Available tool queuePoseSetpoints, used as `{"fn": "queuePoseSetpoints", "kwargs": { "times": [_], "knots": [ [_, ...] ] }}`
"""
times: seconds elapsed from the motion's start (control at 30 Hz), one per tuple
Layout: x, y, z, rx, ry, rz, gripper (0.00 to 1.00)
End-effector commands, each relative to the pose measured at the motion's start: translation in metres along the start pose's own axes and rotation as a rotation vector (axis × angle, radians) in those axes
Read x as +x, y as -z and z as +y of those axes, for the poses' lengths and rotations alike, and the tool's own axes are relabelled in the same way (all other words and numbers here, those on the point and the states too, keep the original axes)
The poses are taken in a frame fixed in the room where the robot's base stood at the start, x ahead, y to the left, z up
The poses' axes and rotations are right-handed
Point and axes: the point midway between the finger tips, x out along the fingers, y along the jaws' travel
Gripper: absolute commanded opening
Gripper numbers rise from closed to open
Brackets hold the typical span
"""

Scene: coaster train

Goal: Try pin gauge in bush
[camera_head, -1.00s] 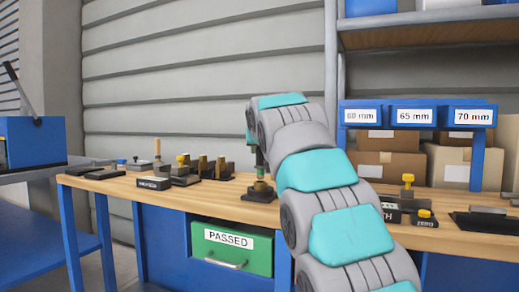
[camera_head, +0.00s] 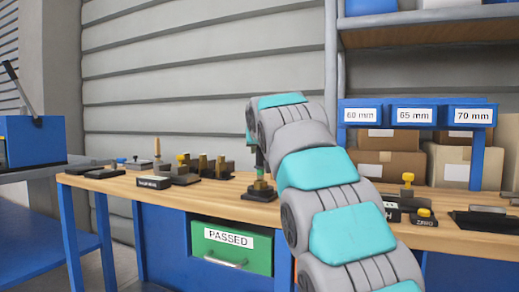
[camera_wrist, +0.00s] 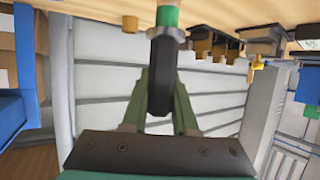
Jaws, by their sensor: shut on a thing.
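The brass bush (camera_head: 260,186) stands on a dark base on the bench, directly under the gauge. The gauge's lower end is at the bush. I cannot tell whether it is inside the bush or just above it.
The wooden bench (camera_head: 220,204) holds several dark blocks with brass posts (camera_head: 204,166) left of the bush. A green drawer labelled PASSED (camera_head: 231,247) is below. Blue bins marked 60, 65 and 70 mm (camera_head: 414,115) and cardboard boxes stand at right.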

Motion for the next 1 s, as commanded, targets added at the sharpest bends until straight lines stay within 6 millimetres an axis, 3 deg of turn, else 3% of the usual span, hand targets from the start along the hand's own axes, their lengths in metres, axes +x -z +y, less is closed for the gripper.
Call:
{"fn": "queuePoseSetpoints", "kwargs": {
  "times": [1.0],
  "knots": [
    [0.0019,-0.0051,-0.0002,0.0,0.0,0.001,0.0]
  ]
}}
